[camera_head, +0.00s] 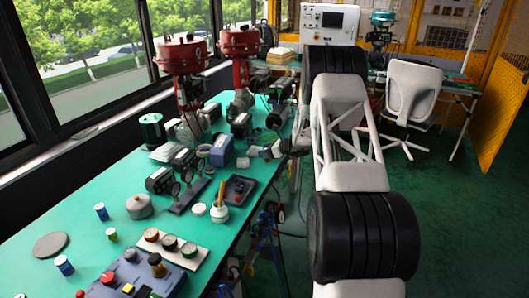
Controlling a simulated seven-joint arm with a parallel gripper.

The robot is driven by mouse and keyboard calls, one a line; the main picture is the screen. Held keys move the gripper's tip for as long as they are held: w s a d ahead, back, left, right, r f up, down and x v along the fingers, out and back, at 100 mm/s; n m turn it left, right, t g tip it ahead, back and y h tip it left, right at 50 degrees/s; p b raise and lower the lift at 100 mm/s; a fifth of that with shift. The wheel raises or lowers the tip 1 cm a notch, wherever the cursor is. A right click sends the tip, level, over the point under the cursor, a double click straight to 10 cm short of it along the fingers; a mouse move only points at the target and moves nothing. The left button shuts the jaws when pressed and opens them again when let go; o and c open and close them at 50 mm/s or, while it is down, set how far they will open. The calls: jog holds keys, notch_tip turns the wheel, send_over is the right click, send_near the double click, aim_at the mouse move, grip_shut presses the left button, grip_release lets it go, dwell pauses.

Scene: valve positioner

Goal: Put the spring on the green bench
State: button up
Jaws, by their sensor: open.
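The green bench (120,238) runs along the windows on the left, its top crowded with parts.
Red-topped valve actuators (183,55) stand tall on the bench's far half. Gauges (165,181), a dark tray (239,190), a white pot (219,213) and a control box (137,277) crowd the top. Bare green shows at front left. A white chair (412,90) stands beyond my arm.

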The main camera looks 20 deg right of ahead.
jog(key=v, duration=1.1)
jog(key=shift+s+d+r, duration=0.15)
jog(key=shift+r, duration=0.05)
jog(key=s+a+r+n+g+h, duration=0.1)
jog(key=s+a+r+n+g, duration=0.2)
jog(key=s+a+r+n, duration=0.65)
jog(key=s+a+r+n+g+h, duration=0.1)
jog(key=s+a+r+n+g, duration=0.3)
jog(key=s+a+r, duration=1.1)
jog(key=s+a+r+n+h, duration=0.1)
jog(key=s+a+n+h, duration=0.15)
jog(key=s+a, duration=0.4)
jog(key=s+a+r+n+h, duration=0.1)
jog(key=s+a+n, duration=0.2)
jog(key=s, duration=0.6)
jog(key=s+a+f+n+h, duration=0.1)
jog(key=s+n+h, duration=0.3)
jog(key=s, duration=1.6)
jog(key=n, duration=0.3)
jog(key=shift+s+n, duration=0.4)
